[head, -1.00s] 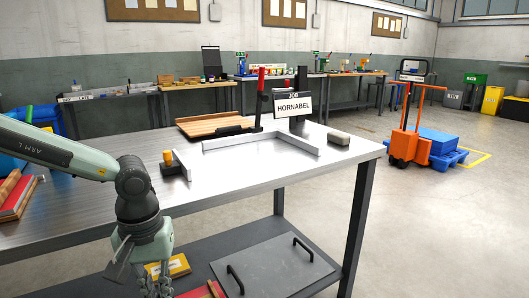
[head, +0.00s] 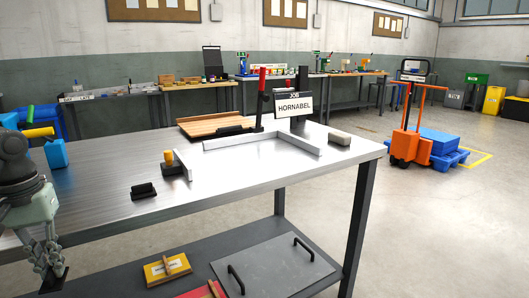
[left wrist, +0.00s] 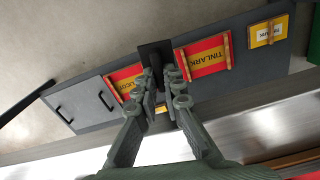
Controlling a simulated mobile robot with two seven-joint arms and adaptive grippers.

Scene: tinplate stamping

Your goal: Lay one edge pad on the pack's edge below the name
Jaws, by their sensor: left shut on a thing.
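My left gripper (head: 48,262) is at the lower left of the head view, in front of the bench. It is shut on a dark, flat edge pad (head: 52,284), which also shows between the fingertips in the left wrist view (left wrist: 156,50). Below it in the wrist view are a red-and-yellow pack named TINLARK (left wrist: 203,56), a second red pack (left wrist: 122,84) whose name is partly hidden, and a small yellow pack (left wrist: 268,33). The pad appears above the gap between the red packs; contact cannot be told. A stack of black pads (head: 143,190) lies on the bench. My right gripper is not in view.
A job sign reading HORNABEL (head: 294,105) stands at the back of the steel bench (head: 240,185), behind a metal corner fence (head: 262,140). The lower shelf holds a grey plate with black handles (head: 272,268).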

